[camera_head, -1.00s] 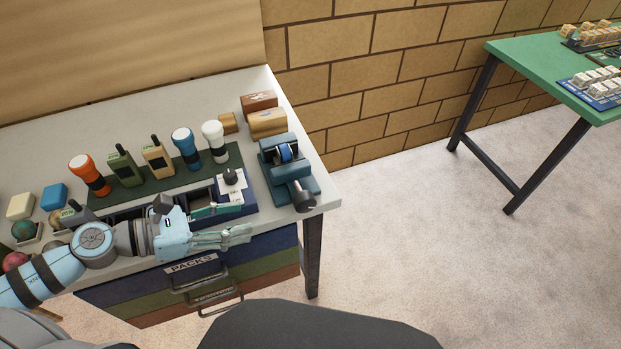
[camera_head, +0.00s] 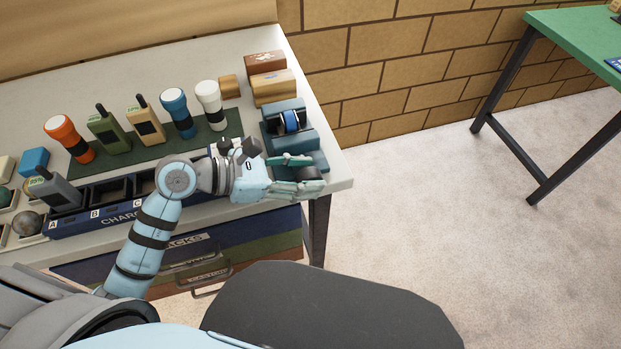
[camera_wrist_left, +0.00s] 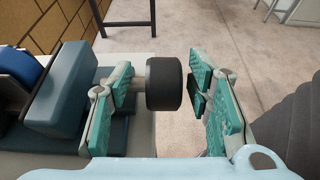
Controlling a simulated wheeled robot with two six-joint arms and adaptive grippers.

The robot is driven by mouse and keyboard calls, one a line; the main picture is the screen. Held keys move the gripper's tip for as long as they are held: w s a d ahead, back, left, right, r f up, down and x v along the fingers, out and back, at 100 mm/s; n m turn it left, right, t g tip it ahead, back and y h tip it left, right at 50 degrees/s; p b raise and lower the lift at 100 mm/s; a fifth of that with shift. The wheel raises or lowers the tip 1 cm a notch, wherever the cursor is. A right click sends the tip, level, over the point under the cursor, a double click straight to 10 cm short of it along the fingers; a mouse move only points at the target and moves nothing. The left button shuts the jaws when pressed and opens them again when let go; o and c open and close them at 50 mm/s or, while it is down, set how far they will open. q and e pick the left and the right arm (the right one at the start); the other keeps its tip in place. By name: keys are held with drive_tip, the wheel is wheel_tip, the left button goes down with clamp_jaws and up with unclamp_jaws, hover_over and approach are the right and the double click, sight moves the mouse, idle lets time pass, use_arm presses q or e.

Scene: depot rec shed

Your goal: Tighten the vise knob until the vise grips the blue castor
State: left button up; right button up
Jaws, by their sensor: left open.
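The vise (camera_head: 290,138) is a dark teal block at the right end of the bench; it also shows at the left of the left wrist view (camera_wrist_left: 68,88). The blue castor (camera_head: 290,120) sits between its jaws, and part of it shows in the left wrist view (camera_wrist_left: 22,66). The dark vise knob (camera_wrist_left: 164,84) sticks out on a short shaft. My left gripper (camera_head: 305,175) is open, its teal fingers on either side of the knob in the left wrist view (camera_wrist_left: 160,95). The far finger looks a little apart from the knob. My right gripper is out of view.
A charger rack (camera_head: 120,212) runs along the bench front, left of the vise. Flashlights and radios stand on a dark mat (camera_head: 222,127) behind it. Wooden blocks (camera_head: 273,87) lie behind the vise. Floor to the right is clear up to a green table (camera_head: 580,35).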

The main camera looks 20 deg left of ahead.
use_arm(q)
drive_tip(key=shift+w+d+f, duration=0.1)
drive_tip(key=shift+d+f, duration=0.1)
drive_tip(key=shift+d, duration=0.45)
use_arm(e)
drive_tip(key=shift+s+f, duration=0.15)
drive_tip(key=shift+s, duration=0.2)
use_arm(q)
drive_tip(key=shift+c, duration=0.2)
clamp_jaws()
drive_tip(key=p, duration=0.1)
drive_tip(key=g+y+p, duration=0.1)
drive_tip(key=p, duration=0.1)
drive_tip(key=shift+w+d+r, duration=0.1)
drive_tip(key=shift+r, duration=0.2)
drive_tip(key=shift+f+y, duration=0.2)
drive_tip(key=shift+y, duration=0.2)
drive_tip(key=shift+f, duration=0.1)
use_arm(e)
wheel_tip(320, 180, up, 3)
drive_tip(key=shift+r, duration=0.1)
use_arm(q)
drive_tip(key=shift+o, duration=0.2)
unclamp_jaws()
